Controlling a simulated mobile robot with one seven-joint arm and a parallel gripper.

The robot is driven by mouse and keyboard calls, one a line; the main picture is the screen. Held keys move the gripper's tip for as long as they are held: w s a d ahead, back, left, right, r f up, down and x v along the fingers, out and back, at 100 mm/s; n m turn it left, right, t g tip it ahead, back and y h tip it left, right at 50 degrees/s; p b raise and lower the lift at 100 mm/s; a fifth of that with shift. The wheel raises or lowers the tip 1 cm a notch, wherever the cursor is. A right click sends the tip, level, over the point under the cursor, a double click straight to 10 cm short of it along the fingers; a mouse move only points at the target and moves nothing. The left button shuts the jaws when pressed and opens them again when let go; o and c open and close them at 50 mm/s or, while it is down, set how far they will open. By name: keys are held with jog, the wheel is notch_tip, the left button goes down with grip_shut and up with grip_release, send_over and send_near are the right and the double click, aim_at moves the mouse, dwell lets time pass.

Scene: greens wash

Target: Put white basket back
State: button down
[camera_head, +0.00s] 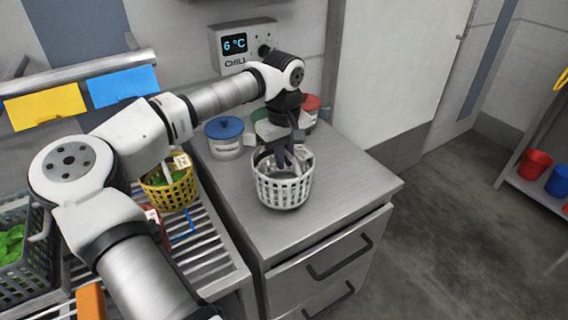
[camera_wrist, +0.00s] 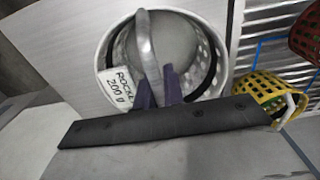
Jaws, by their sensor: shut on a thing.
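The white basket (camera_head: 283,190) is on or just above the steel counter in the head view; I cannot tell if it touches. It looks upright and round, with a slotted wall. In the wrist view the white basket (camera_wrist: 103,60) shows from above, with a grey inside and a label reading about 200 g on its side. My gripper (camera_head: 286,155) is over the basket, with its fingers (camera_wrist: 158,92) shut on the arched handle. The spot where the fingers meet the handle is partly hidden by my wrist in the head view.
The steel counter (camera_head: 345,195) is clear to the right of the basket. A blue-lidded pot (camera_head: 224,138) and other lidded pots stand behind. A yellow basket (camera_head: 168,185) with greens is on the slatted rack (camera_head: 215,252) at left. A grey crate (camera_head: 40,258) is further left.

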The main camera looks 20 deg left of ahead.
jog(key=shift+f, duration=1.5)
jog(key=c, duration=1.5)
grip_release()
jog(key=shift+r, duration=0.1)
notch_tip(320, 180, up, 12)
jog(key=shift+s+r+b, duration=0.1)
jog(key=shift+s+b, duration=0.05)
jog(key=shift+b, duration=0.6)
